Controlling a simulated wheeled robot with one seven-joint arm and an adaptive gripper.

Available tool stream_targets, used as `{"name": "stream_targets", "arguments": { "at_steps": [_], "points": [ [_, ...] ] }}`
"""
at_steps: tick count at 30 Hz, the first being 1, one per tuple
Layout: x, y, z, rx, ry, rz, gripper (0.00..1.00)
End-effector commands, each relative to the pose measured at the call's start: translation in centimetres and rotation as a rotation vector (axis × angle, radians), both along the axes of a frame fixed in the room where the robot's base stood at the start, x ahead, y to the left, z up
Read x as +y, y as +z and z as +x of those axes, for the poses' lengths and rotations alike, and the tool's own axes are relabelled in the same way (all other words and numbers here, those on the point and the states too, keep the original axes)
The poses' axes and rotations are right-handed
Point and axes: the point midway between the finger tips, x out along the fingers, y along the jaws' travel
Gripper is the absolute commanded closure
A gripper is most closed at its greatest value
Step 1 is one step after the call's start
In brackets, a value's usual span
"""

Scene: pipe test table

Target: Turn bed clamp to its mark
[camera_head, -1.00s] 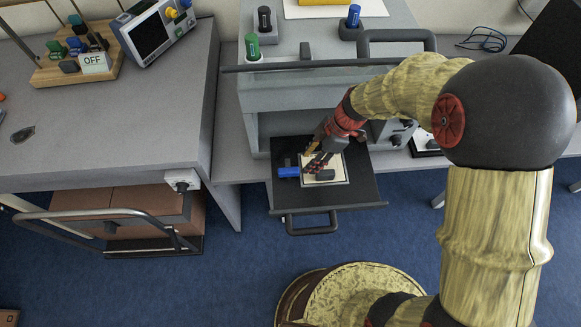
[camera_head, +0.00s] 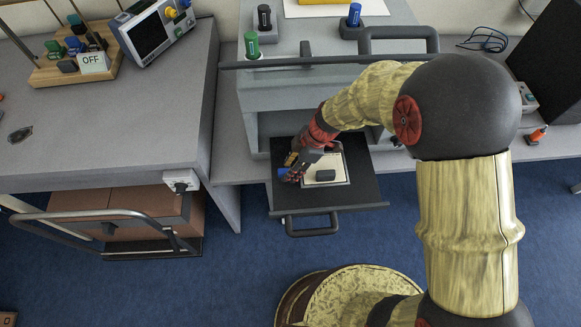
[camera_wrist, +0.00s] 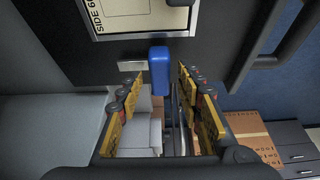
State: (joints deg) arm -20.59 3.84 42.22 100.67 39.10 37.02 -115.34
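The bed clamp appears to be the blue handle (camera_wrist: 159,70) on the black pull-out bed (camera_head: 358,183). In the wrist view it lies between the tips of my two yellow-and-black fingers, with gaps visible on both sides. My gripper (camera_wrist: 160,84) is open around it. In the head view my gripper (camera_head: 290,171) covers most of the blue handle (camera_head: 282,174). A small light grey plate (camera_wrist: 131,66) lies just left of the handle in the wrist view. I cannot make out which marking is the clamp's mark.
A framed pale panel (camera_head: 338,163) carries a dark block (camera_head: 325,175) beside my gripper. The bed has a front handle (camera_head: 312,230). The grey machine housing (camera_head: 330,92) rises behind.

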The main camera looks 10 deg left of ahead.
Motion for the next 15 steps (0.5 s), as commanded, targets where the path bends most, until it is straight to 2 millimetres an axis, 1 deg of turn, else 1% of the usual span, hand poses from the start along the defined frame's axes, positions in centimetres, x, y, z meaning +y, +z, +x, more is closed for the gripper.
{"name": "stream_targets", "arguments": {
  "at_steps": [2,15],
  "points": [
    [-0.01,0.01,0.00,0.000,0.000,0.000,0.70],
    [-0.01,0.01,0.01,0.000,0.000,0.000,0.95]
  ]
}}
